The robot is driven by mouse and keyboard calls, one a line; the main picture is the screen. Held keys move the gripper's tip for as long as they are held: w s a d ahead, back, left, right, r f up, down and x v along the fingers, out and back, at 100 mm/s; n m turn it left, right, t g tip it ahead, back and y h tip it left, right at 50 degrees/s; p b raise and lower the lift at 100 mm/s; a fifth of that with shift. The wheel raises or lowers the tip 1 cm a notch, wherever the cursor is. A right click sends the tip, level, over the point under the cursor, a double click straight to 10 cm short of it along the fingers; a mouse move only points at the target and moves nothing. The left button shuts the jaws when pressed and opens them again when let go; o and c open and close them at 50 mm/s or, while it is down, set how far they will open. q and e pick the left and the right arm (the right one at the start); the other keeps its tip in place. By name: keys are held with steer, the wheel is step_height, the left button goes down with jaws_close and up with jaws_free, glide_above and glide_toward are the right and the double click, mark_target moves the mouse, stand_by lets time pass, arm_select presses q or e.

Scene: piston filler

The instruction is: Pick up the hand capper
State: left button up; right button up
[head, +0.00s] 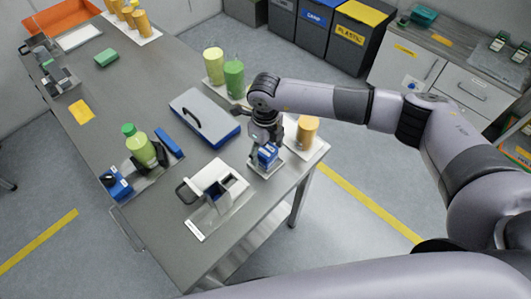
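My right gripper (266,146) points down from the end of the grey arm near the right end of the bench. A small blue device (268,154), which looks like the hand capper, sits directly under and between its fingers, over a pale square holder (265,167). The gripper hides the top of the device. I cannot tell whether the fingers are closed on it or only around it. My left gripper is out of view.
A white device with a dark handle (213,192) stands just left of the holder. A grey-and-blue case (203,117) lies behind it. An orange-yellow jar (307,130) stands close on the right, and green jars (234,78) stand behind.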

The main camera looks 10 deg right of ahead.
steer(key=shift+r, duration=0.1)
steer(key=c, duration=1.4)
